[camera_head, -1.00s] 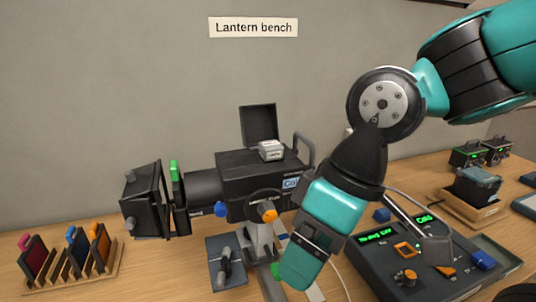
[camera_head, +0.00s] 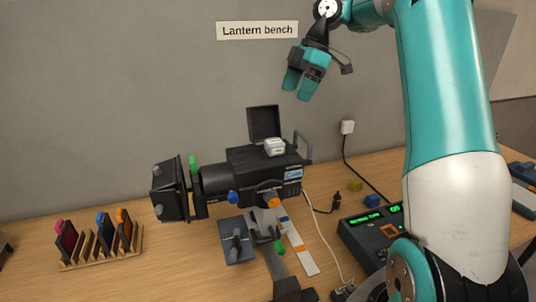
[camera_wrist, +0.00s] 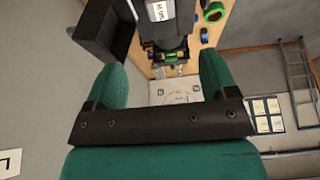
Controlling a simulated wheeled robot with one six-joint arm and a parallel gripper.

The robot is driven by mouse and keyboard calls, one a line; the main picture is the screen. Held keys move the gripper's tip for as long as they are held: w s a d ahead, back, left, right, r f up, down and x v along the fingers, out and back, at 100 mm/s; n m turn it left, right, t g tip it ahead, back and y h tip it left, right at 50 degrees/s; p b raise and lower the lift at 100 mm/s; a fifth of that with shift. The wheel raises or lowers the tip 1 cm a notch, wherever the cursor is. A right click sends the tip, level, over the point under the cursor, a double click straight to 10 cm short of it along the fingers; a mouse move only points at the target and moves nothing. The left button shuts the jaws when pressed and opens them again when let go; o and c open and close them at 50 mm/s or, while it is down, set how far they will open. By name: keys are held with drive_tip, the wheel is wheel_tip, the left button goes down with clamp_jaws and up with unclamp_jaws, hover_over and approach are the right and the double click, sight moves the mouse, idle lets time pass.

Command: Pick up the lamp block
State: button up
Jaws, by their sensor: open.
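The lamp block looks to be the small white block (camera_head: 275,147) on top of the black lantern (camera_head: 260,172), beside its raised lid (camera_head: 264,122). My gripper (camera_head: 299,88) is high above and slightly right of it, in front of the wall, with its fingers pointing down. The gripper is open and empty, apart from the block. In the wrist view my two green fingers (camera_wrist: 162,72) are spread wide. A white lettered piece (camera_wrist: 160,10) at the top edge there appears to be the same block, partly cut off, near the dark lid (camera_wrist: 107,28).
A wooden rack (camera_head: 100,258) of coloured filters stands at left. A control desk (camera_head: 375,240) is at right, partly hidden by my arm. The air around the gripper is clear.

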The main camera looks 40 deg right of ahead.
drive_tip(key=b, duration=0.4)
hover_over(275, 141)
drive_tip(key=d, duration=0.2)
wheel_tip(275, 141, down, 8)
drive_tip(key=shift+s+d+f, duration=0.1)
drive_tip(key=shift+s+f, duration=0.05)
drive_tip(key=shift+f, duration=0.05)
drive_tip(key=shift+p+x, duration=0.5)
drive_tip(key=shift+x, duration=2.55)
drive_tip(key=c, duration=0.9)
